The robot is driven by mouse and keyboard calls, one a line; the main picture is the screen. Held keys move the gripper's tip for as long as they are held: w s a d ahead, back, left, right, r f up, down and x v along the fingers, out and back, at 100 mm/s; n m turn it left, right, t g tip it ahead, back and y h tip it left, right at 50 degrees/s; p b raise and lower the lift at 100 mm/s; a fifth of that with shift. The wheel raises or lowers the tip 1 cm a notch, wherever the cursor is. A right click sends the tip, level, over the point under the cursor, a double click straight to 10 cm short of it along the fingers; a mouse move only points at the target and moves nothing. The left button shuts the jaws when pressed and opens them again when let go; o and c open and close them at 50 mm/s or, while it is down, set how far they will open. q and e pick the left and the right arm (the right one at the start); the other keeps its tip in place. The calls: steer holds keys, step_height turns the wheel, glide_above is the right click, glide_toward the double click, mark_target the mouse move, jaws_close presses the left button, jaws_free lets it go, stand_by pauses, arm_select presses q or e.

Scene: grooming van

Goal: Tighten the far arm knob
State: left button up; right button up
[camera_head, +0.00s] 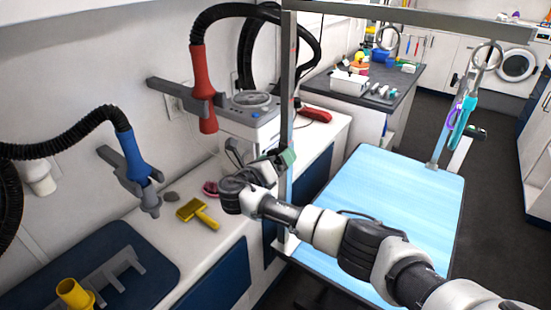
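The grooming arm is a grey metal frame with a left post (288,90), a right post (466,105) and a top bar (410,14), standing at the light blue table (390,190). A small dark knob (482,133) shows beside the right post. My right arm comes in from the lower right and crosses over the table. Its gripper (284,158) is at the left post, near or touching it, with a greenish part at its tip. Any knob there is hidden or too small to tell, and so is the finger gap. My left gripper is out of view.
A counter (165,238) on the left holds a yellow brush (198,212) and a pink brush (210,188). Blue (130,152) and red (203,85) dryer nozzles hang above it. A teal item (462,118) hangs by the right post. The floor at right is clear.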

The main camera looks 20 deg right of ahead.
steer(key=shift+c, duration=0.3)
steer(key=c, duration=0.9)
steer(key=shift+o, duration=0.2)
